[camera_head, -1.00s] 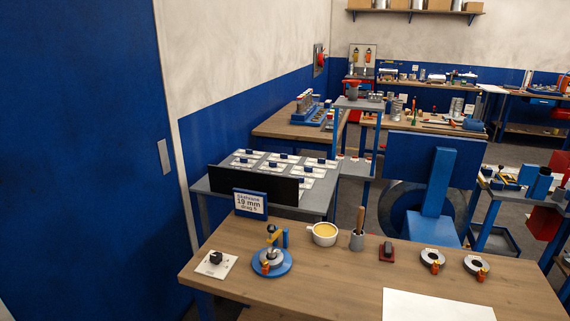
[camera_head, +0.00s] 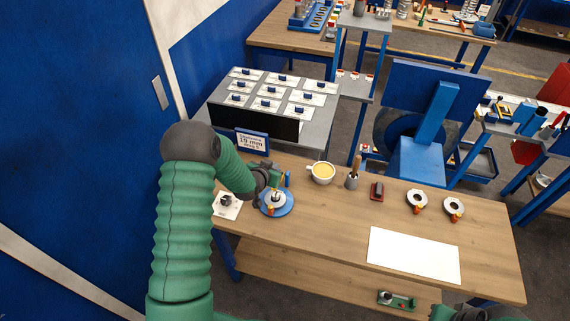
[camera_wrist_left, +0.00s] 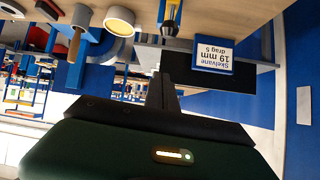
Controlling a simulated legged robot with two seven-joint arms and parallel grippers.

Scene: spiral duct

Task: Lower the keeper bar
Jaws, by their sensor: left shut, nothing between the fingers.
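The round blue fixture (camera_head: 289,209) stands near the left end of the wooden bench, with a grey ring and an orange clip on it. A blue post (camera_head: 288,179) rises at its back. The yellow keeper bar (camera_head: 284,185) is partly hidden by my left gripper; whether it is raised or lowered cannot be told. My left gripper (camera_head: 275,175) is shut and empty, just above and behind the fixture; contact with the bar cannot be told. The left wrist view is upside down and shows a yellow and dark part (camera_wrist_left: 172,14) beyond the black fingers.
A sign (camera_head: 252,141), a cup of yellow stuff (camera_head: 321,173), a brush in a holder (camera_head: 352,180) and a dark red block (camera_head: 377,191) stand nearby. Two ringed parts (camera_head: 417,198) and a white sheet (camera_head: 414,256) lie to the right. My right arm shows at the bottom edge.

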